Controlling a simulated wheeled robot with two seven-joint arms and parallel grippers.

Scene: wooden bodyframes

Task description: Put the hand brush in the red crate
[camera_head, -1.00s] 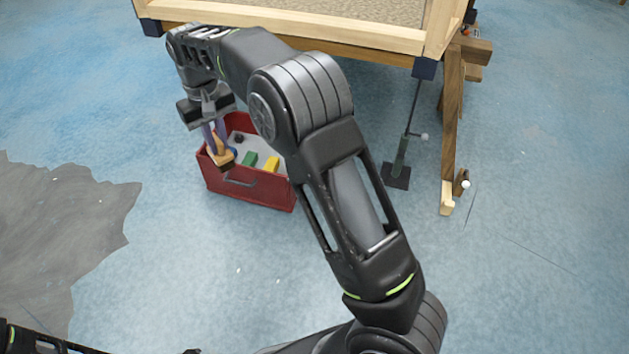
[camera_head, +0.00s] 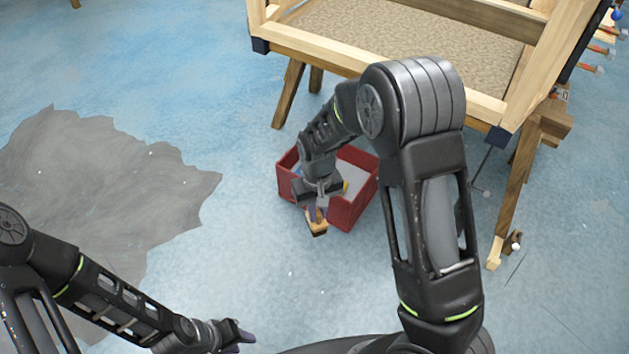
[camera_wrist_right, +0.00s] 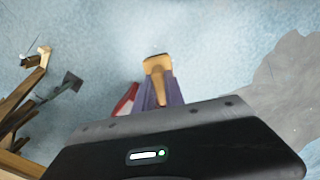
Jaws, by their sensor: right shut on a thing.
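My right gripper (camera_head: 318,207) is shut on the hand brush (camera_head: 317,226), of which a tan wooden part shows below the fingers. In the right wrist view the brush (camera_wrist_right: 158,68) sticks out between the purple fingers (camera_wrist_right: 161,95). The red crate (camera_head: 354,206) stands on the floor by the workbench frame. In the head view the brush overlaps the crate's near left corner; its height above the floor is hard to judge. A strip of the crate (camera_wrist_right: 126,100) shows beside the fingers in the wrist view. My left gripper (camera_head: 242,338) is low at the bottom edge, its jaws unclear.
A wooden frame (camera_head: 366,52) on trestle legs (camera_head: 520,190) stands behind and right of the crate. A grey patch (camera_head: 110,185) lies on the blue floor at left. The floor left and in front of the crate is clear.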

